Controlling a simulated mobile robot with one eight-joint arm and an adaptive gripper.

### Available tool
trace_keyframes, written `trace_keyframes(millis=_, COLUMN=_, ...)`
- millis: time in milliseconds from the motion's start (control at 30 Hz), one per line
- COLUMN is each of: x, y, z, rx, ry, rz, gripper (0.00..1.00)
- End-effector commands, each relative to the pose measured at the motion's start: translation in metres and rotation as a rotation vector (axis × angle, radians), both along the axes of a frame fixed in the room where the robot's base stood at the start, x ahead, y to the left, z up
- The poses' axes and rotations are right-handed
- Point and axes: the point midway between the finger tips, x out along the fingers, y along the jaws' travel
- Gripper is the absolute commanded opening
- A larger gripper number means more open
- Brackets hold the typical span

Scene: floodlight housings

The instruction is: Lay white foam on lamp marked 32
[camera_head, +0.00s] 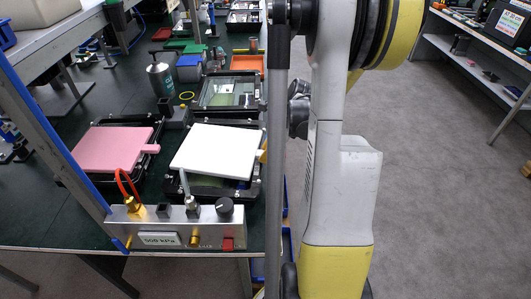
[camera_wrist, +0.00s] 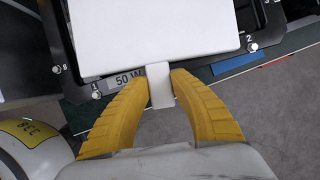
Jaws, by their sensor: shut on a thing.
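The white foam (camera_head: 213,150) is a flat square sheet with a tab at its edge. It lies over, or just above, a black lamp housing (camera_head: 205,188) at the front right of the bench; I cannot tell whether it touches. My gripper (camera_wrist: 160,75) is shut on the foam's tab (camera_wrist: 159,88), one yellow finger on each side. The white foam (camera_wrist: 150,35) also fills the top of the wrist view, with the dark housing (camera_wrist: 120,82) below it. A "50 W" label shows there; no mark 32 is readable. A yellow finger barely shows in the head view.
A pink foam (camera_head: 110,150) with a tab covers another black lamp housing at left. A third lamp housing (camera_head: 228,92) with bare glass stands behind. A metal pressure box (camera_head: 178,228) with fittings stands at the bench's front edge. A grey canister (camera_head: 160,78) stands behind the pink foam.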

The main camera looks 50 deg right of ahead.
Motion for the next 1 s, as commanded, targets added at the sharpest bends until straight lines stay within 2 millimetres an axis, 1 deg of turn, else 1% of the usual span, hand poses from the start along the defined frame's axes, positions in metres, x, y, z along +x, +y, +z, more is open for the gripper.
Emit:
trace_keyframes(millis=67, x=0.0, y=0.0, z=0.0, rx=0.0, ry=0.0, rz=0.0, gripper=0.01)
trace_keyframes(millis=100, x=0.0, y=0.0, z=0.0, rx=0.0, ry=0.0, rz=0.0, gripper=0.36)
trace_keyframes(millis=133, x=0.0, y=0.0, z=0.0, rx=0.0, ry=0.0, rz=0.0, gripper=0.45)
trace_keyframes(millis=167, x=0.0, y=0.0, z=0.0, rx=0.0, ry=0.0, rz=0.0, gripper=0.49)
trace_keyframes(millis=433, x=0.0, y=0.0, z=0.001, rx=0.0, ry=0.0, rz=0.0, gripper=0.49)
trace_keyframes(millis=567, x=-0.003, y=-0.002, z=0.009, rx=0.0, ry=0.0, rz=0.0, gripper=0.49)
trace_keyframes(millis=667, x=-0.009, y=-0.005, z=0.024, rx=0.0, ry=0.0, rz=-0.001, gripper=0.49)
trace_keyframes(millis=900, x=-0.029, y=-0.015, z=0.074, rx=0.0, ry=0.0, rz=-0.003, gripper=0.49)
trace_keyframes(millis=1000, x=-0.035, y=-0.018, z=0.091, rx=0.0, ry=0.0, rz=-0.001, gripper=0.49)
